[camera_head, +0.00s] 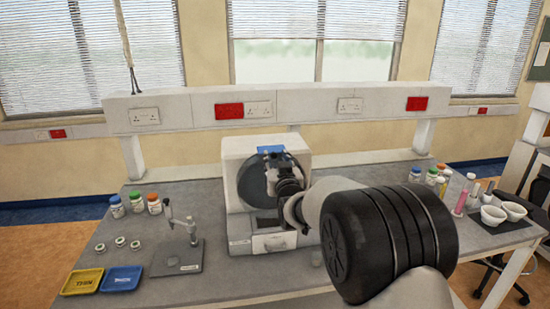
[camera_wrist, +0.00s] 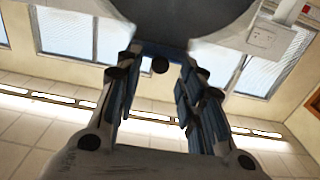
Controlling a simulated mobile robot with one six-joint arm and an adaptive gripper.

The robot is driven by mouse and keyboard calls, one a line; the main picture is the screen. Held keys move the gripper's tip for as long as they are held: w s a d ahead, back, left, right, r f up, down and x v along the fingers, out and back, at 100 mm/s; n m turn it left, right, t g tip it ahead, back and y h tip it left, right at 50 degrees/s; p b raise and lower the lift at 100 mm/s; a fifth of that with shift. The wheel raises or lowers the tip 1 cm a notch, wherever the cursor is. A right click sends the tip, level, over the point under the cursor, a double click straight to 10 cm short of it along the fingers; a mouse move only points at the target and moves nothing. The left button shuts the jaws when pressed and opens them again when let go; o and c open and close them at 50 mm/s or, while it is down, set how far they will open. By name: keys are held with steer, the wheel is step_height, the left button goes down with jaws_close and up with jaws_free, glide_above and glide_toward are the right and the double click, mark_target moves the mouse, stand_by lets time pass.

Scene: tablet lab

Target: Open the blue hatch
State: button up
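The white machine (camera_head: 240,150) stands mid-bench, with a dark round drum (camera_head: 250,180) in its front. A small blue panel, likely the blue hatch (camera_head: 270,149), shows at its top, partly hidden by my gripper (camera_head: 274,169). In the wrist view, which looks upward, the dark underside of the drum (camera_wrist: 190,18) is above. A blue strip (camera_wrist: 158,50), likely the hatch's edge, and a small dark round knob (camera_wrist: 160,65) show between my fingers. My gripper (camera_wrist: 157,72) is open, with gaps on both sides of the knob.
Left on the bench are capped bottles (camera_head: 136,202), a stand (camera_head: 178,255), a yellow tray (camera_head: 83,281) and a blue tray (camera_head: 122,279). Right are more bottles (camera_head: 432,178) and white bowls (camera_head: 493,215). A raised socket shelf (camera_head: 300,103) runs behind the machine.

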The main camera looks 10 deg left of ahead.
mark_target(272, 151)
steer(key=shift+x, duration=1.35)
jaws_close()
